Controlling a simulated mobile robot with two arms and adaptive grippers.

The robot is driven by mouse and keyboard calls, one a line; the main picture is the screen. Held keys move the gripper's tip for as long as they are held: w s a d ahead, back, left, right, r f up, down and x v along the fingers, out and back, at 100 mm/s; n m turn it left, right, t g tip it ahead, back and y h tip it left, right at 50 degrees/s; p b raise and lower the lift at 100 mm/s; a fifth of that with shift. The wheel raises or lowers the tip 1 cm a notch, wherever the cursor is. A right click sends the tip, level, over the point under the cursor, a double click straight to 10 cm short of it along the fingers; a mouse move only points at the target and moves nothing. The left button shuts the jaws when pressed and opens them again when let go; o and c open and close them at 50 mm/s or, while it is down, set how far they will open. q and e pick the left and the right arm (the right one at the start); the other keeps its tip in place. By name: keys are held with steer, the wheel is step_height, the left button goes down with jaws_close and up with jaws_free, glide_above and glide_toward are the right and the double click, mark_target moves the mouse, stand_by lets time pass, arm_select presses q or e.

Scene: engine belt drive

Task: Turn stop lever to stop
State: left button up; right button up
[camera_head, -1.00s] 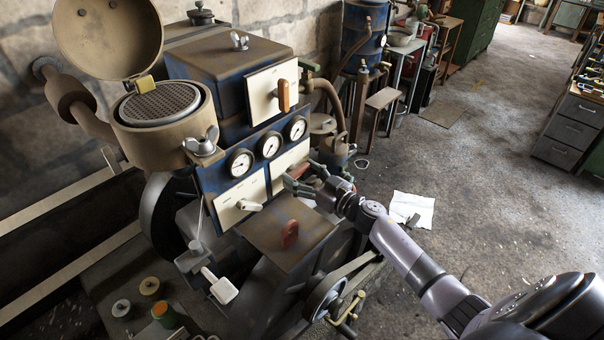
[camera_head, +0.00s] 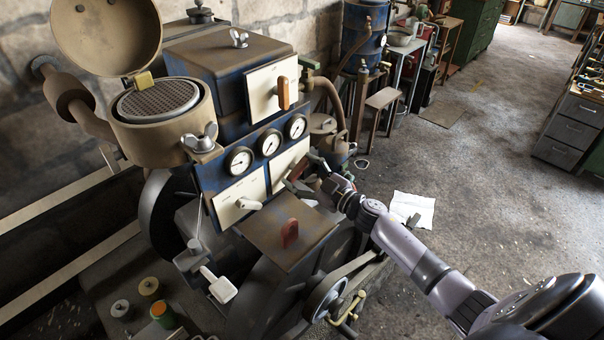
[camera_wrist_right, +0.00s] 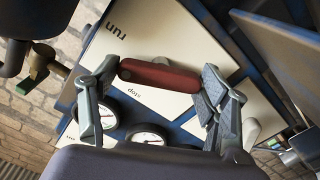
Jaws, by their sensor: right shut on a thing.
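The stop lever (camera_wrist_right: 160,76) is a dark red bar on a cream plate (camera_wrist_right: 147,32) marked "run" and "stop". In the right wrist view it lies nearly level in the picture, between the two words. My right gripper (camera_wrist_right: 160,70) is shut on the lever, with one finger at each end of it. In the head view my right gripper (camera_head: 304,174) is at the front of the blue engine housing, below the right gauge. My left gripper is not in view.
Three round gauges (camera_head: 269,142) sit just above the plates. A second cream plate (camera_head: 231,196) with a pale lever (camera_head: 248,204) is to the left. A brown top with a red handle (camera_head: 290,233) stands just below my gripper. The floor at right is mostly clear.

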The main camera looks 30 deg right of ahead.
steer(key=n+b, duration=0.2)
steer(key=n, duration=0.4)
steer(key=shift+f+n, duration=0.15)
steer(key=shift+n, duration=0.15)
steer(key=n+b, duration=0.2)
steer(key=n, duration=0.4)
stand_by(0.4)
steer(key=o, duration=1.2)
steer(key=v, duration=1.2)
